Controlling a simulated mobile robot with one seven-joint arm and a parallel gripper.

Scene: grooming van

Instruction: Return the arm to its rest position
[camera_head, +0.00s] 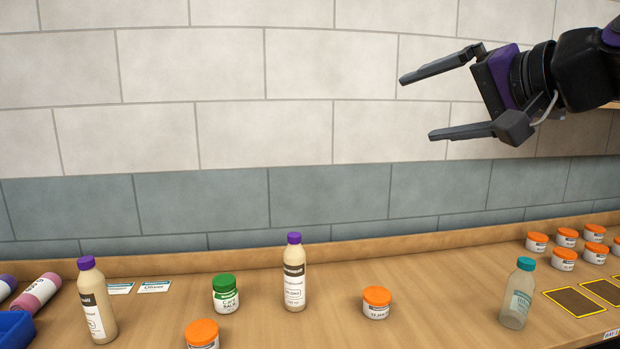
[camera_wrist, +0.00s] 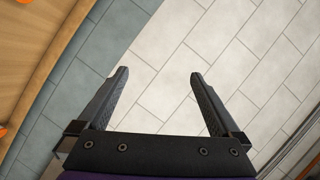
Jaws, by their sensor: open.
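My gripper (camera_head: 415,108) is at the upper right in the head view, above the counter and in front of the tiled wall. Its two fingers point left and stand wide apart with nothing between them. In the wrist view my gripper (camera_wrist: 159,82) shows both fingers apart and empty, with wall tiles behind them. My arm enters from the right edge of the head view.
The wooden counter (camera_head: 250,325) holds two purple-capped bottles (camera_head: 294,275) (camera_head: 96,302), a green-lidded jar (camera_head: 225,295), orange-lidded jars (camera_head: 376,303), a teal-capped bottle (camera_head: 518,295) and a blue bin (camera_head: 15,330). Several orange-lidded jars (camera_head: 566,238) stand at right. The air around my gripper is clear.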

